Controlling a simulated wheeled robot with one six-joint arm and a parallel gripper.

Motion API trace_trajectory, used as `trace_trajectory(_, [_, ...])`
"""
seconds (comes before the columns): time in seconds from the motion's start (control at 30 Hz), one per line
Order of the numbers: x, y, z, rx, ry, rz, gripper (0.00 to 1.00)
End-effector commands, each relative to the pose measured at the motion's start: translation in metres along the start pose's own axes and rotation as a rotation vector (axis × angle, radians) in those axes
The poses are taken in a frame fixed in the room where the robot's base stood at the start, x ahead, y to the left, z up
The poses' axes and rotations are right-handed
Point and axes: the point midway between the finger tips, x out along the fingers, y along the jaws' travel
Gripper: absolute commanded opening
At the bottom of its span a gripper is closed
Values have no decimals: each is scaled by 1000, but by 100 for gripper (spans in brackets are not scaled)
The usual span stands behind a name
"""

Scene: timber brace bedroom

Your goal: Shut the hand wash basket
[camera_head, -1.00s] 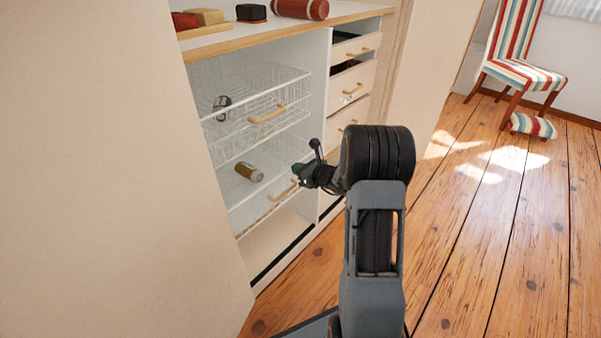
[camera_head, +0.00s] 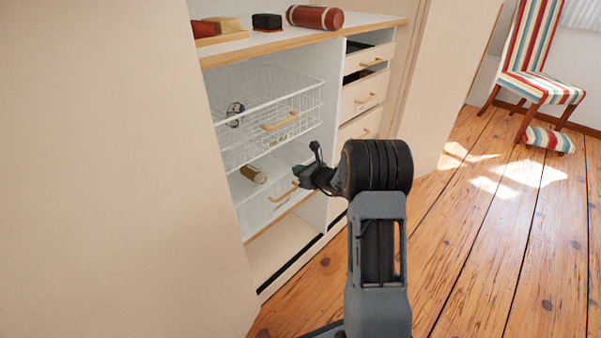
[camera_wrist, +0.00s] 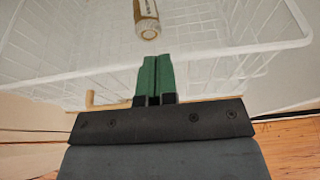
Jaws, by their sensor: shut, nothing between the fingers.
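Two white wire baskets stand pulled out of the cabinet in the head view. The upper basket (camera_head: 262,140) holds a small blue-and-white item (camera_head: 234,114). The lower basket (camera_head: 250,218) holds a gold can with a pale end (camera_head: 254,174), which also shows in the wrist view (camera_wrist: 147,20). I cannot read which one is the hand wash basket. My gripper (camera_head: 299,171) is at the lower basket's front right, by its wooden handle (camera_head: 284,196). In the wrist view its green fingers (camera_wrist: 155,72) are shut and empty, overlapping the basket's front rim; contact is unclear.
Wooden-handled drawers (camera_head: 364,98) stand right of the baskets, the top ones partly open. The counter (camera_head: 370,22) above holds a red roll (camera_head: 315,17) and other items. A pale panel (camera_head: 110,170) stands close on the left.

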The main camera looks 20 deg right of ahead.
Motion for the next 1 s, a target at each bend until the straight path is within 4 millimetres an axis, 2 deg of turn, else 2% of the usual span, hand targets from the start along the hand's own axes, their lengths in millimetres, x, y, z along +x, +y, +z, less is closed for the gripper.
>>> trace_trajectory(0.17, [-11, -1, -2, -2, -5, 0, 0])
trace_trajectory(0.3, [-33, -7, -8, 0, -3, -6, 0])
trace_trajectory(0.37, [-49, -8, -4, 2, -3, -9, 0])
trace_trajectory(0.5, [-76, -4, -4, 0, -2, -3, 0])
trace_trajectory(0.7, [-106, -1, -5, -2, -3, 5, 0])
trace_trajectory(1.0, [-127, -2, -7, -3, -2, 6, 0])
